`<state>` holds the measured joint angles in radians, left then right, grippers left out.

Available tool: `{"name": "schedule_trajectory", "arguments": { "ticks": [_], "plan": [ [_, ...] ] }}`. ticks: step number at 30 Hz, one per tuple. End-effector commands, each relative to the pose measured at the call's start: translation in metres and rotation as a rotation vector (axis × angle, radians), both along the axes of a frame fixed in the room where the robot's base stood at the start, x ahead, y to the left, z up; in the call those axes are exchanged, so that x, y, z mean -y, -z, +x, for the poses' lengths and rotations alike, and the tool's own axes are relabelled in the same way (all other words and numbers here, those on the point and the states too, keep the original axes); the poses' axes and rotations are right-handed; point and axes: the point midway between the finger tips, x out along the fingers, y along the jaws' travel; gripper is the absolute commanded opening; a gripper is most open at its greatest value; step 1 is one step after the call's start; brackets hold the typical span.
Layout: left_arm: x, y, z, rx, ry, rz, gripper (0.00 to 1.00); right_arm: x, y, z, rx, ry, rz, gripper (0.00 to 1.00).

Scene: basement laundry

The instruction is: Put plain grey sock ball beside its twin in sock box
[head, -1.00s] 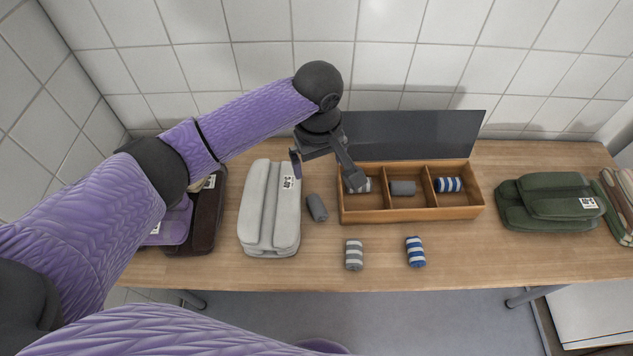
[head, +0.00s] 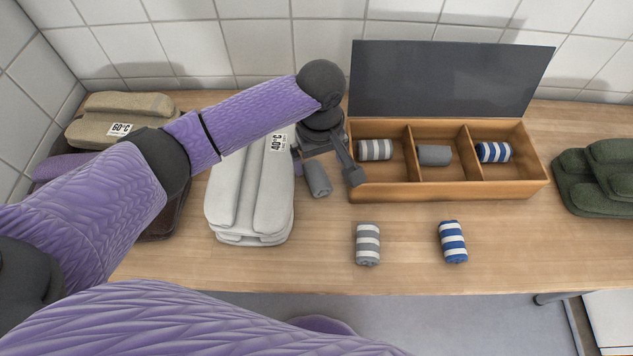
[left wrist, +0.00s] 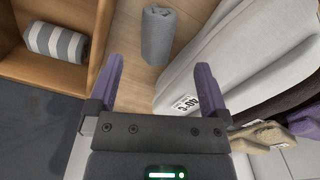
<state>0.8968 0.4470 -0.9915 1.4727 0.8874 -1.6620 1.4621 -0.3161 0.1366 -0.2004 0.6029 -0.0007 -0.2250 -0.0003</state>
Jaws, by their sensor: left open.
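The loose plain grey sock ball (head: 318,179) lies on the table just left of the sock box (head: 450,190). It also shows in the left wrist view (left wrist: 158,36), just beyond the fingertips. Its grey twin (head: 434,155) lies in the box's middle compartment. My left gripper (head: 326,170) is open and empty above the loose grey ball, its fingers on either side of it in the head view; the left wrist view shows the fingers (left wrist: 160,72) too. The finger near the box overlaps its left front corner in the head view. My right gripper is out of view.
A grey-striped ball (head: 375,149) and a blue-striped ball (head: 494,152) fill the outer compartments. Their look-alikes, grey-striped (head: 367,244) and blue-striped (head: 452,242), lie in front. Folded white cloth (head: 250,195) is left, green cloth (head: 600,178) right. The dark lid (head: 450,78) stands open.

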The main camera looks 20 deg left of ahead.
Motion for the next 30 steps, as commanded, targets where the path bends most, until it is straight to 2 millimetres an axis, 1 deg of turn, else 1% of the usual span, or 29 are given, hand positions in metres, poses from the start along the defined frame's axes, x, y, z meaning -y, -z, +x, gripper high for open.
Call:
{"name": "schedule_trajectory", "arguments": {
  "ticks": [1, 3, 8, 11, 13, 15, 20, 21, 26, 27, 29, 30],
  "plan": [
    [0.0, 0.012, 0.0, -0.002, 0.0, 0.001, 1.0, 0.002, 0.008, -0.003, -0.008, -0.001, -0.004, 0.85],
    [-0.001, 0.028, 0.0, -0.003, -0.001, 0.001, 1.0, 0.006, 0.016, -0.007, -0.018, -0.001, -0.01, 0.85],
    [-0.003, 0.053, 0.002, -0.002, -0.001, 0.001, 1.0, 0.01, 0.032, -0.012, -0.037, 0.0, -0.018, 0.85],
    [-0.007, 0.075, 0.005, -0.003, -0.002, 0.002, 1.0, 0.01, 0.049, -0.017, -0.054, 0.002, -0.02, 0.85],
    [-0.007, 0.088, 0.005, -0.003, 0.0, 0.003, 1.0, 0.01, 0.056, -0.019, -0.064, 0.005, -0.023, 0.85],
    [-0.006, 0.091, 0.005, -0.001, 0.0, 0.001, 1.0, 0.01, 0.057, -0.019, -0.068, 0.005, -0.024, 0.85],
    [-0.006, 0.087, 0.005, 0.002, 0.0, 0.001, 1.0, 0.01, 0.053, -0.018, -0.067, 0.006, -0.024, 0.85],
    [-0.006, 0.087, 0.005, 0.002, 0.0, 0.001, 0.92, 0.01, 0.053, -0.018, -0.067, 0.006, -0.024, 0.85],
    [-0.006, 0.087, 0.005, 0.002, 0.0, 0.001, 0.58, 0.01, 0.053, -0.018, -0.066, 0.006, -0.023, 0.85],
    [-0.006, 0.087, 0.005, 0.002, 0.0, 0.001, 0.49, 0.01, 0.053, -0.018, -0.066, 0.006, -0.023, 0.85],
    [-0.006, 0.087, 0.005, 0.002, 0.0, 0.001, 0.36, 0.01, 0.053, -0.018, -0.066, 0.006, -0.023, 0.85],
    [-0.006, 0.087, 0.005, 0.001, 0.0, 0.001, 0.28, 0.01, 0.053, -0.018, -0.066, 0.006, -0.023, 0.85]
  ]
}}
